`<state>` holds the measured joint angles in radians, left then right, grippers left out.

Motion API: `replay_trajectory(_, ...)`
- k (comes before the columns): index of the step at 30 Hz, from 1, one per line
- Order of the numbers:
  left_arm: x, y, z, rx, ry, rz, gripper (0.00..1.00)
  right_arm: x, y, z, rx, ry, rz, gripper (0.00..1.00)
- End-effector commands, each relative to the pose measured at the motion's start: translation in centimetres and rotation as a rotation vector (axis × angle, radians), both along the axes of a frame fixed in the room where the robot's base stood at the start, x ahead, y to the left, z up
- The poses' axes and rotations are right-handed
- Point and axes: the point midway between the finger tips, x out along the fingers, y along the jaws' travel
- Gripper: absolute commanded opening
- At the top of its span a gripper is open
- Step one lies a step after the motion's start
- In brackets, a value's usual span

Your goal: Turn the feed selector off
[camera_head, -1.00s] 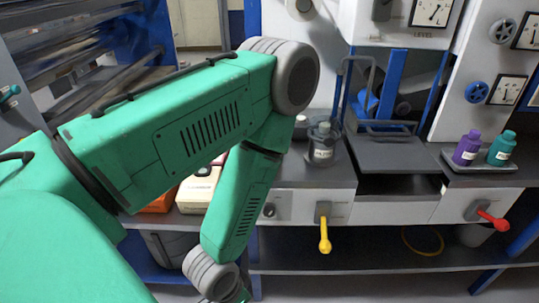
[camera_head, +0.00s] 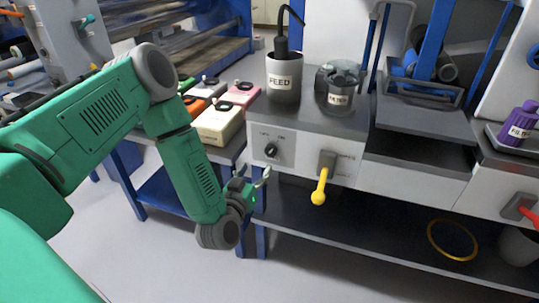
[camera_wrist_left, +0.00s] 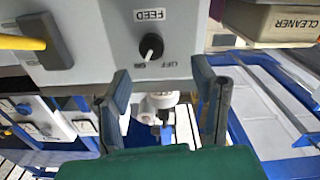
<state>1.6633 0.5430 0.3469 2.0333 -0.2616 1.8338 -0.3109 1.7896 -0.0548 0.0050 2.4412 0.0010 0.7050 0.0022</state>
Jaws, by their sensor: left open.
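The feed selector (camera_head: 271,150) is a small black round knob on the light front panel under the counter. In the left wrist view the knob (camera_wrist_left: 151,46) sits on the panel beside small ON and OFF lettering and the FEED label (camera_wrist_left: 150,15). Its pale pointer mark seems to lie toward the ON lettering. My left gripper (camera_head: 254,181) is just below and left of the knob in the head view. In the left wrist view its two fingers (camera_wrist_left: 162,82) are apart, with nothing between them, and the knob is beyond their tips. My right gripper is not in view.
A yellow lever (camera_head: 319,188) sticks out right of the selector, and a red lever (camera_head: 524,211) is farther right. Coloured boxes, including a cream one (camera_head: 218,124), lie left. Open floor is below left.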

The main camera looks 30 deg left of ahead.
Motion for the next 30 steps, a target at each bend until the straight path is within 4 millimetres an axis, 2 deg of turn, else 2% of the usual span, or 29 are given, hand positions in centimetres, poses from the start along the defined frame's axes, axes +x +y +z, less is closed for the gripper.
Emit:
replay_trajectory(1, 1.2, 0.1, 0.1, 0.003, -0.005, 0.001, 0.53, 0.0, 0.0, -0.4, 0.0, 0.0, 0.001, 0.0)
replay_trajectory(6, 4.7, 0.0, 0.5, 0.014, -0.004, -0.001, 0.53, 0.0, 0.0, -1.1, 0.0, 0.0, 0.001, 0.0)
replay_trajectory(12, 7.4, 0.2, 0.6, 0.018, -0.001, -0.003, 0.53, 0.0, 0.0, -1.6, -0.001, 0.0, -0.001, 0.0)
replay_trajectory(18, 8.5, 1.2, 0.3, 0.009, 0.001, -0.004, 0.53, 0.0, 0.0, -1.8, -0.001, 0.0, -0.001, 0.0)
replay_trajectory(25, 8.5, 1.2, 0.3, 0.009, 0.002, -0.003, 0.53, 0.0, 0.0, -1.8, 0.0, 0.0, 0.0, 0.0)
replay_trajectory(26, 8.5, 1.1, 0.4, 0.01, 0.002, -0.003, 0.49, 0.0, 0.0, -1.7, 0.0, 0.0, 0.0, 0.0)
replay_trajectory(27, 8.5, 1.1, 0.4, 0.011, 0.002, -0.004, 0.35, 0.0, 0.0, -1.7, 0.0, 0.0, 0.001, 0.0)
replay_trajectory(30, 8.5, 0.9, 0.5, 0.015, 0.002, -0.001, 0.03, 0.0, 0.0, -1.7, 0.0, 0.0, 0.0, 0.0)
